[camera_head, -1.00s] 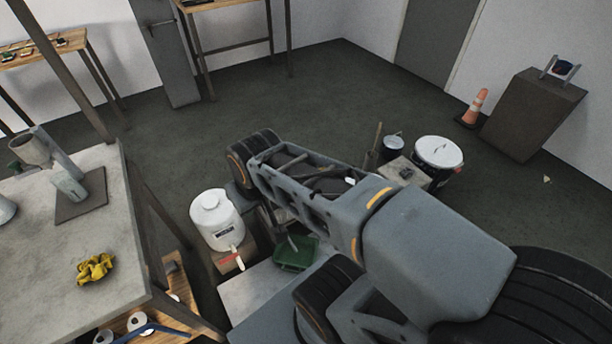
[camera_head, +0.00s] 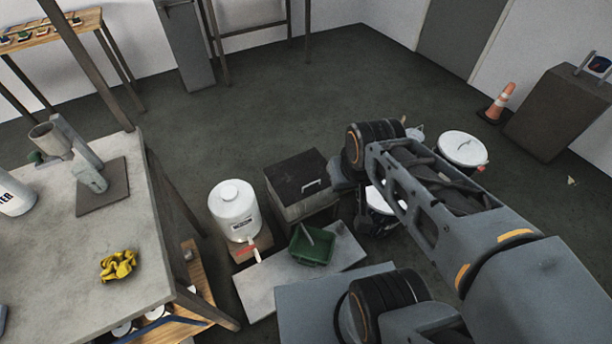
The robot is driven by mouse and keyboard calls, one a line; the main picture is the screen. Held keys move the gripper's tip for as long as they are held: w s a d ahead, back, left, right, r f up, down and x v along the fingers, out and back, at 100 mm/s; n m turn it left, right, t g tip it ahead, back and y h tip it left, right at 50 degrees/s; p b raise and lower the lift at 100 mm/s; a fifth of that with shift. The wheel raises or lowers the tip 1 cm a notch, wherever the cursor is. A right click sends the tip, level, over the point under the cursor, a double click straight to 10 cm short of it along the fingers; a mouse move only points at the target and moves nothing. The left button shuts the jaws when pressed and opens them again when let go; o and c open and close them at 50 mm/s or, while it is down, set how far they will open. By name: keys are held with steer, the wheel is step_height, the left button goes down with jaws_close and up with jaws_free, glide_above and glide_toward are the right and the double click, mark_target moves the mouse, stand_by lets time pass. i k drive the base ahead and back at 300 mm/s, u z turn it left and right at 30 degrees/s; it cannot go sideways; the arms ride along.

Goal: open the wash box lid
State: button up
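The wash box (camera_head: 303,208) is a grey box on the floor, near the middle of the view. Its dark lid (camera_head: 293,173) lies flat and shut on top, with a light handle (camera_head: 312,186) near the front right. My arm reaches across the right side of the view, with its far joint just right of the box. The end of the arm is hidden behind its own links. I cannot make out my gripper's fingers or whether they hold anything.
A white water jug (camera_head: 235,212) stands left of the box. A green tray (camera_head: 312,246) sits in front of it on a pale slab (camera_head: 262,291). A lidded bucket (camera_head: 462,150) and an orange cone (camera_head: 498,103) are to the right. A workbench (camera_head: 75,245) fills the left. Floor behind the box is clear.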

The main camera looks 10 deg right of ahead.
mark_target(293, 178)
steer(key=u, duration=1)
steer(key=k, duration=0.85)
steer(key=z, duration=0.8)
steer(key=i, duration=0.85)
steer(key=u, duration=0.05)
